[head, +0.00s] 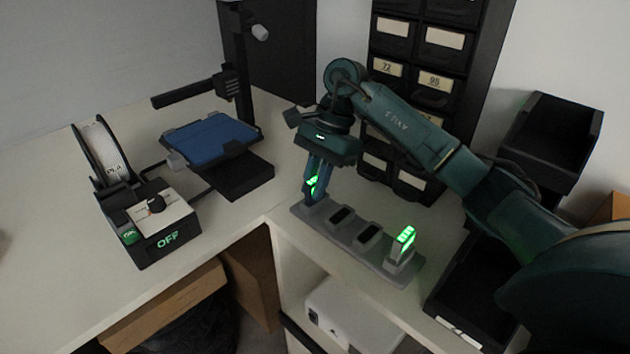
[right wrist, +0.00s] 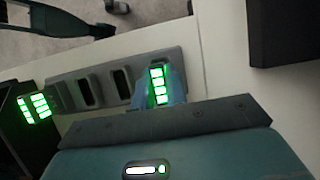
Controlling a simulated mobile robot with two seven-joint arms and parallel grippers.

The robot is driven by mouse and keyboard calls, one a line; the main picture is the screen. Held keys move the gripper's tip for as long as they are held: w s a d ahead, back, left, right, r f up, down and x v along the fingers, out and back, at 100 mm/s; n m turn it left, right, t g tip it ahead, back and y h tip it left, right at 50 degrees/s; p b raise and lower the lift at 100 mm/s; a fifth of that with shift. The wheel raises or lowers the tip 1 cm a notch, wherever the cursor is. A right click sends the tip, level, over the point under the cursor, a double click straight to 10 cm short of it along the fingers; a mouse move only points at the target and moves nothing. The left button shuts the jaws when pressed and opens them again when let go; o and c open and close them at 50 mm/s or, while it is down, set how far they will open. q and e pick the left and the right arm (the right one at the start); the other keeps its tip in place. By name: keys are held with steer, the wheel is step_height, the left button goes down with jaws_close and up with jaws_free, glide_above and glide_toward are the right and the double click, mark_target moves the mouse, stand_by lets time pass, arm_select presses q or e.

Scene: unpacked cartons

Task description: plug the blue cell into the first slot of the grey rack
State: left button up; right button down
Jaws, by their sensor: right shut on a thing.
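My right gripper (head: 316,187) reaches down over the left end of the grey rack (head: 353,232). It is shut on the blue cell (head: 312,184), whose lit green bars face out. The cell is upright at the leftmost slot; its lower end is hard to see, so I cannot tell how deep it sits. In the right wrist view the blue cell (right wrist: 159,88) stands at one end of the rack (right wrist: 108,83). The two middle slots are empty and dark. Another lit cell (head: 404,243) stands in the slot at the right end. My left gripper is not in view.
A black tray (head: 455,290) lies right of the rack. Black drawers (head: 408,75) stand behind. A box with an OFF display (head: 150,222), a spool (head: 101,150) and a blue plate (head: 212,138) are on the left worktop. A white box (head: 350,315) sits on the shelf below.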

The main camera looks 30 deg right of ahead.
mark_target(315, 179)
steer(key=c, duration=1.3)
jaws_free()
steer(key=shift+c, duration=0.2)
steer(key=shift+r+p, duration=0.35)
steer(key=shift+r, duration=0.2)
step_height(315, 179, up, 8)
steer(key=p, duration=0.4)
steer(key=shift+p, duration=0.3)
steer(key=shift+r, duration=0.45)
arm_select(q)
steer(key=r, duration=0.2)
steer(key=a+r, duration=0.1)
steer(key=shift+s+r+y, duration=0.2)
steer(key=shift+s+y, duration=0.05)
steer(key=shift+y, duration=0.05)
